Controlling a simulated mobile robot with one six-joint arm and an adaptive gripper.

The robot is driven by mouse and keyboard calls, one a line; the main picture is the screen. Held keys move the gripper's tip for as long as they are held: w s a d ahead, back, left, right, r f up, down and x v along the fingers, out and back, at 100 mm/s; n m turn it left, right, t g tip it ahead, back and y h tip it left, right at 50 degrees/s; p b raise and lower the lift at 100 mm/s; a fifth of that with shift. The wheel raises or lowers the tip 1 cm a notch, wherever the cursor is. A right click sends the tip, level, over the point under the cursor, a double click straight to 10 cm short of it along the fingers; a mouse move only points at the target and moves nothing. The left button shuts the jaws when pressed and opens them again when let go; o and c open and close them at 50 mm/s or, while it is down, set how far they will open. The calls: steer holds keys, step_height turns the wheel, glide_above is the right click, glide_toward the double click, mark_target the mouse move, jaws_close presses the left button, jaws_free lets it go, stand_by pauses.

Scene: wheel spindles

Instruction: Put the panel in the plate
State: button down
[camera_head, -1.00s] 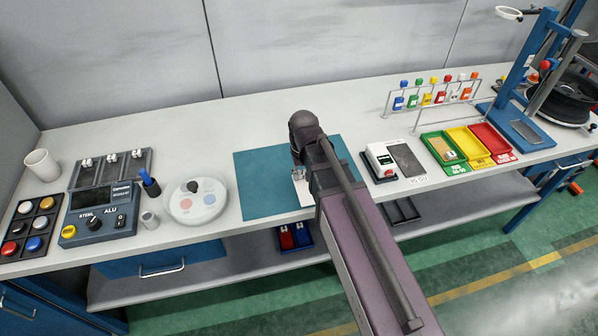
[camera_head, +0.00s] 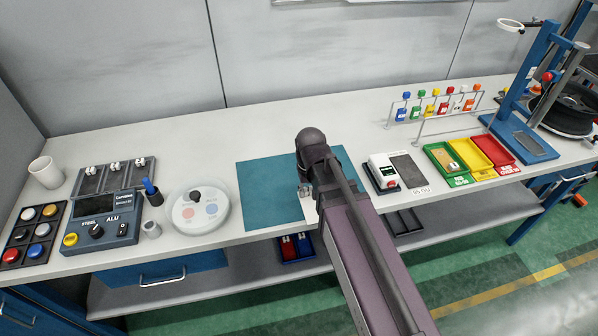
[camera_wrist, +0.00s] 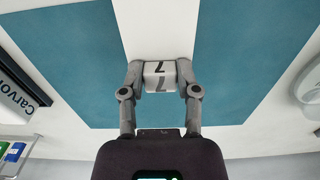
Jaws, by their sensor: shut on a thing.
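My gripper (camera_wrist: 160,80) is shut on a small white piece with a dark 7 on it (camera_wrist: 158,69), which I take for the panel. In the head view my gripper (camera_head: 305,191) is above the front part of the teal mat (camera_head: 262,190), mostly hidden by my arm. Only a little of the white piece shows there. I cannot tell the gap to the mat. A round white plate-like disc (camera_head: 185,222) with coloured spots and a dark knob lies left of the mat; I cannot tell if it is the task's plate. Its edge also shows at the right of the wrist view (camera_wrist: 307,88).
The back of the table is clear.

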steer(key=w+a, duration=0.1)
steer(key=w, duration=0.3)
steer(key=w+a, duration=0.1)
steer(key=w, duration=0.3)
steer(key=w+a+f+b, duration=0.1)
steer(key=w, duration=0.3)
steer(key=shift+w+a+f, duration=0.1)
steer(key=shift+a, duration=0.2)
steer(key=shift+w+a, duration=0.15)
steer(key=shift+w, duration=0.4)
step_height(320, 180, down, 4)
steer(key=b, duration=0.3)
steer(key=shift+b, duration=0.4)
steer(key=shift+c, duration=1.7)
jaws_free()
steer(key=shift+r, duration=0.25)
step_height(320, 180, up, 12)
steer(key=p, duration=1.2)
